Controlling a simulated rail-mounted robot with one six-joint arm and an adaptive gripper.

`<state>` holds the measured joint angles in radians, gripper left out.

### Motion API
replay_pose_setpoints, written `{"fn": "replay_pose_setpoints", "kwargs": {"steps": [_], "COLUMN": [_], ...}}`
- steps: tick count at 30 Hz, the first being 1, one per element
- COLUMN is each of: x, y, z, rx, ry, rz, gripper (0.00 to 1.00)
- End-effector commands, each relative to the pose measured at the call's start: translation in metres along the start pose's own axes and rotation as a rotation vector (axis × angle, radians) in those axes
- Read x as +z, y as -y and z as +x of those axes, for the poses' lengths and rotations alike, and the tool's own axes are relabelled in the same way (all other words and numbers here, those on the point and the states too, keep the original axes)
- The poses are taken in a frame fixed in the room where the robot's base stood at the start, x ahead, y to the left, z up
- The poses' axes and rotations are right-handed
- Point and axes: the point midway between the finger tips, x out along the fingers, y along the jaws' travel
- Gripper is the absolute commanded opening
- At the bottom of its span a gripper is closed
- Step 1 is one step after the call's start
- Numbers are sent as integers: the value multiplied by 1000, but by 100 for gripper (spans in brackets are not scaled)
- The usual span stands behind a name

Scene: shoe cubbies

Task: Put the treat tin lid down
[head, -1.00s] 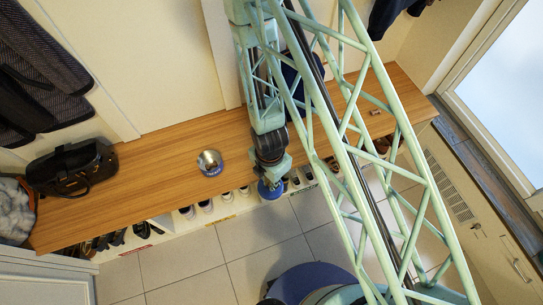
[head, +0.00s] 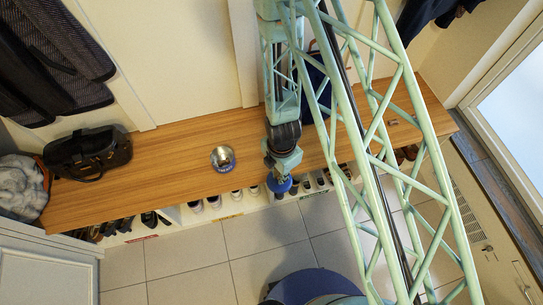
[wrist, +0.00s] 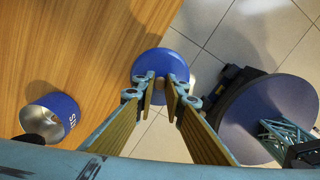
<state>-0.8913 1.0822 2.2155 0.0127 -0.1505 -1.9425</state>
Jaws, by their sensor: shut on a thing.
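The treat tin lid is a round blue disc with a small knob, seen in the wrist view (wrist: 160,64) and the head view (head: 281,185). My gripper (wrist: 159,88) is shut on the knob, with the lid beyond the fingertips. In the head view my gripper (head: 279,177) holds it at the front edge of the bench, overlapping the edge and the floor in view. Its height above the bench is hard to tell. The treat tin (head: 223,158), silver inside with a blue outside, stands open on the bench to the left. It also shows in the wrist view (wrist: 52,117).
The wooden bench (head: 170,170) has bare room around the tin. A black bag (head: 88,153) and a grey fluffy thing (head: 20,184) are at its left end. A small object (head: 392,122) lies toward the right. Shoes (head: 196,205) fill cubbies below the front edge.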

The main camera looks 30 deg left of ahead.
Motion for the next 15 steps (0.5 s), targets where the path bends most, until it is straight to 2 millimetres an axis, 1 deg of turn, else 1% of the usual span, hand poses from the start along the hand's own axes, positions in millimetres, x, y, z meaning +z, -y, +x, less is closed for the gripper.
{"fn": "replay_pose_setpoints", "kwargs": {"steps": [1,15], "x": [4,26], "y": [-8,-61], "z": [2,5], "rx": [2,1], "ry": [1,-2], "rz": [0,-1], "gripper": [0,0]}}
